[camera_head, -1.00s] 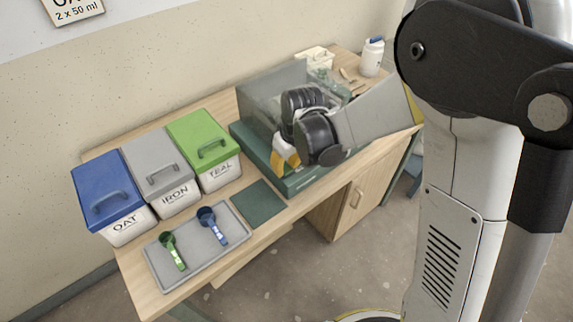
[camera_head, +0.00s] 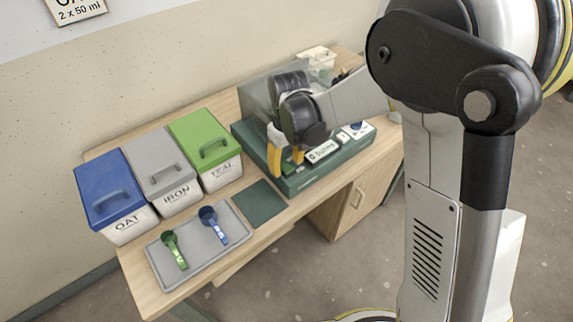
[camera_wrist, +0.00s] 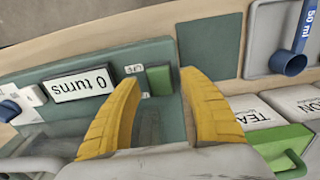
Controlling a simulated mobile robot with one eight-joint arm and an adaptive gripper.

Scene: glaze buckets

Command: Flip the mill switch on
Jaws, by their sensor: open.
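The mill has a dark green base (camera_head: 300,183) on the bench. In the wrist view, a green rocker switch (camera_wrist: 158,80) sits on its green panel (camera_wrist: 110,63), with small labels beside it that I cannot read surely. A white display reading "0 turns" (camera_wrist: 80,86) is left of the switch; it also shows in the head view (camera_head: 322,151). My gripper (camera_head: 287,163) is open and empty over the base. In the wrist view, its yellow fingers (camera_wrist: 160,79) stand either side of the switch. I cannot tell whether they touch it, nor the switch's exact tilt.
Lidded OAT (camera_head: 112,190), IRON (camera_head: 161,172) and TEAL (camera_head: 205,140) buckets stand left of the mill. A grey tray (camera_head: 236,239) holds a green scoop (camera_head: 172,249) and a blue scoop (camera_head: 213,224). A dark green mat (camera_head: 259,202) lies between tray and mill.

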